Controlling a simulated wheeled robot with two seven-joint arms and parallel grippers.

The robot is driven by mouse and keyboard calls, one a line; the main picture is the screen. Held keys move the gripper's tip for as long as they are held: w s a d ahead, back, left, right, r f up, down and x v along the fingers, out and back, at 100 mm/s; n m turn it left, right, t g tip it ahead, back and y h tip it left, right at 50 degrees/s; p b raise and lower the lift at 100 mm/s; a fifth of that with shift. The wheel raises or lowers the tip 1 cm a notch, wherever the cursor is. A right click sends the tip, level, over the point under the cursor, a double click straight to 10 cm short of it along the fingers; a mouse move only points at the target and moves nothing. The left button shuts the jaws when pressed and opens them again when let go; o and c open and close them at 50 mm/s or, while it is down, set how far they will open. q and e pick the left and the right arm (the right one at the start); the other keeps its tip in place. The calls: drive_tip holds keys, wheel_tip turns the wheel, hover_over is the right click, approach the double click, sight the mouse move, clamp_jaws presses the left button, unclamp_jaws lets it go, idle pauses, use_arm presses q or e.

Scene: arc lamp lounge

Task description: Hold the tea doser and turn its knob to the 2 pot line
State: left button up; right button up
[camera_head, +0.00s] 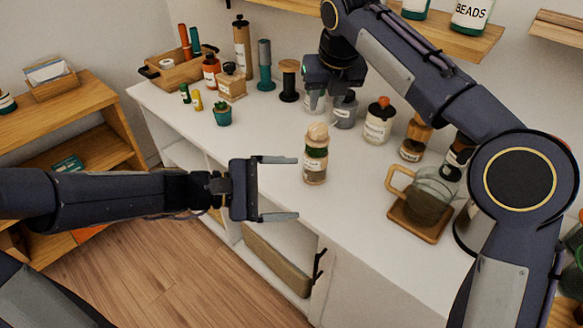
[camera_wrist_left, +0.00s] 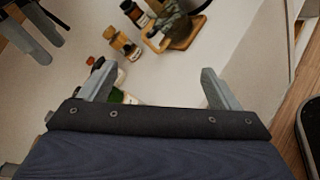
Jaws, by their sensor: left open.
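The tea doser (camera_head: 316,160) stands upright on the white counter, with a pale wooden knob on top, a dark green band and a small label. My left gripper (camera_head: 282,188) is open and empty, just left of the doser and apart from it, its fingers pointing right. In the left wrist view its two fingers (camera_wrist_left: 158,88) stand wide apart; a partly hidden labelled green item shows beside one finger, and I cannot tell if it is the doser. My right gripper (camera_head: 332,85) is over the jars behind the doser; its parted fingers also show in the left wrist view (camera_wrist_left: 46,32). The 2 pot line is not readable.
A glass teapot (camera_head: 428,195) stands on a wooden trivet (camera_head: 417,224) to the right. Jars, including a white jar (camera_head: 379,122), stand behind the doser. A small potted plant (camera_head: 222,115) is at the left. The counter around the doser is clear.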

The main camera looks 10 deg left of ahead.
use_arm(q)
drive_tip(key=w+f+n+t, duration=0.3)
drive_tip(key=w+n, duration=0.3)
drive_tip(key=w, duration=0.1)
drive_tip(key=n+t+y, duration=0.1)
drive_tip(key=n+t, duration=0.3)
drive_tip(key=n, duration=0.3)
approach(306, 161)
drive_tip(key=x, duration=0.5)
drive_tip(key=shift+d+r, duration=0.2)
drive_tip(key=shift+d, duration=0.05)
drive_tip(key=shift+n, duration=0.3)
drive_tip(key=x, duration=0.7)
drive_tip(key=shift+w+d+f, duration=0.1)
drive_tip(key=shift+w+d, duration=0.05)
drive_tip(key=shift+w, duration=0.15)
drive_tip(key=c, duration=1.3)
